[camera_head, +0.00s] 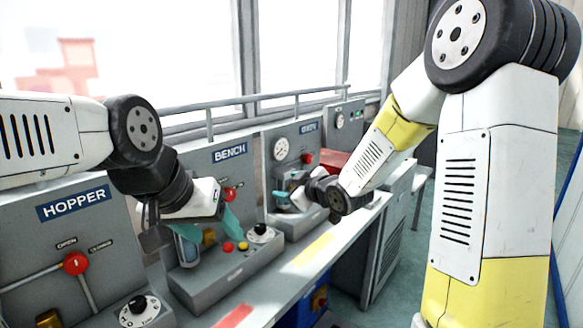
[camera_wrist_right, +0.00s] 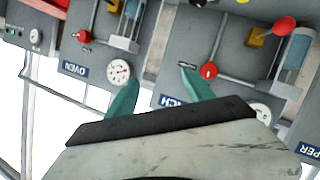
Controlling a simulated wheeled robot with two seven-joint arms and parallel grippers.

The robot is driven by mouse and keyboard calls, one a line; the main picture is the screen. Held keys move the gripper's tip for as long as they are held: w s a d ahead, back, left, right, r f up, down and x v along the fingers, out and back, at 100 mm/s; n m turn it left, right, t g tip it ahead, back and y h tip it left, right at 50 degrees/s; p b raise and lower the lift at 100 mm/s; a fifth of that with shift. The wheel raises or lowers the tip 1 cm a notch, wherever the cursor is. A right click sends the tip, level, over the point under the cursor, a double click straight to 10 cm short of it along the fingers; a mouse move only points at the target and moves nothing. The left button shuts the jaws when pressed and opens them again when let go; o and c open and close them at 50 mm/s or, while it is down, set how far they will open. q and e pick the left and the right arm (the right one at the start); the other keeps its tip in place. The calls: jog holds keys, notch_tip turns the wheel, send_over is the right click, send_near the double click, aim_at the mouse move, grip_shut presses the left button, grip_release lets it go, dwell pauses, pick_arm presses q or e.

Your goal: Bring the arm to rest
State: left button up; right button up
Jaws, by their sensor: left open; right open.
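My left arm comes in from the left. Its gripper (camera_head: 210,232) has teal fingers spread apart, in front of the bench panel and beside a clear tube; I see nothing between them. My right arm reaches in from the right. Its gripper (camera_head: 284,195) is small in the head view, near the panel beyond the bench panel. In the right wrist view, which is turned upside down, the right gripper's teal fingers (camera_wrist_right: 160,92) are wide apart and empty. They point towards the panels marked OVEN and BENCH.
The hopper panel (camera_head: 75,205) has a red-knobbed lever (camera_head: 76,263) and a black dial (camera_head: 138,305). The bench panel (camera_head: 230,153) carries a dial (camera_head: 261,232) and buttons. A rail (camera_head: 250,98) runs behind the panels.

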jog(key=s+d+r+m+g+h, duration=0.1)
jog(key=s+d+r+m+h, duration=0.2)
jog(key=s+d, duration=0.25)
jog(key=s+d+r+m+g+h, duration=0.1)
jog(key=s+d+r+m+h, duration=0.1)
jog(key=s+d+m, duration=0.4)
jog(key=s+d+m+g, duration=0.1)
jog(key=s+d, duration=0.1)
jog(key=s, duration=0.6)
jog(key=s+d+m+g, duration=0.2)
jog(key=s, duration=0.6)
jog(key=shift+s+d+r+h, duration=0.25)
jog(key=shift+s+d+h, duration=0.05)
jog(key=shift+d, duration=0.05)
